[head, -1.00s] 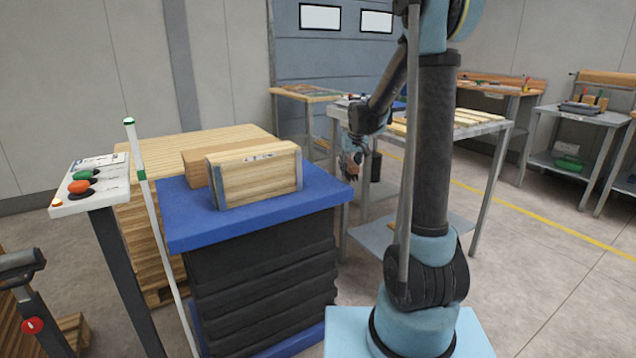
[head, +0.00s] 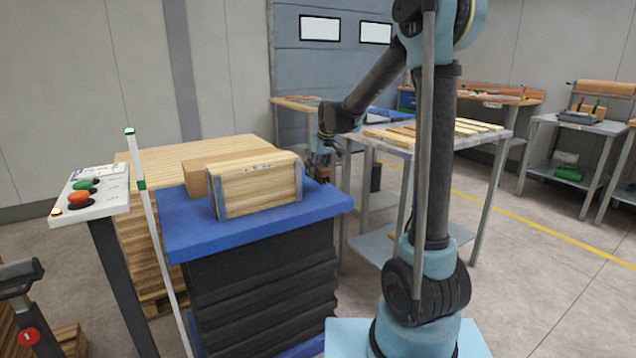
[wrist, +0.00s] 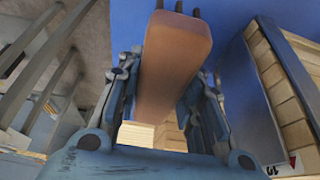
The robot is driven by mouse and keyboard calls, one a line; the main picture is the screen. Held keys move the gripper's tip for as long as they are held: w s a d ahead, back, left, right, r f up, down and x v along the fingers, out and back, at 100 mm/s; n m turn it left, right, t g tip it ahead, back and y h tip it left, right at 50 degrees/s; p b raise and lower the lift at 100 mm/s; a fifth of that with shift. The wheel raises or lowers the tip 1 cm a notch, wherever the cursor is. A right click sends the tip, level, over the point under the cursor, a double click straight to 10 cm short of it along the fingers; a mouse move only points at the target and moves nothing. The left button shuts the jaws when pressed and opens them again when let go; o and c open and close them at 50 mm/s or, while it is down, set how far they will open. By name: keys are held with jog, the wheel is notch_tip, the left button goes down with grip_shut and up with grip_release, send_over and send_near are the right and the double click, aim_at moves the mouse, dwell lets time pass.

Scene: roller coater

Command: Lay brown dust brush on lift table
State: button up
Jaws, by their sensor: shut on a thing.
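In the wrist view, the brown dust brush (wrist: 172,60) is clamped between the fingers of my gripper (wrist: 165,95). In the head view my gripper (head: 322,172) is at the right rear edge of the lift table (head: 200,235), beside the wooden crate. The brush is small and mostly hidden there. The lift table has a blue top and black bellows. The blue top also shows behind the brush in the wrist view (wrist: 232,70); I cannot tell whether the brush touches it.
A wooden crate (head: 258,190) and a brown box (head: 195,180) stand on the lift table. Its front and right strips are bare. A control post (head: 88,192) stands at the left. A metal table with wooden slats (head: 400,133) is behind to the right.

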aim_at(317, 179)
jog(key=shift+f, duration=2.05)
jog(key=o, duration=1)
jog(key=shift+f, duration=0.1)
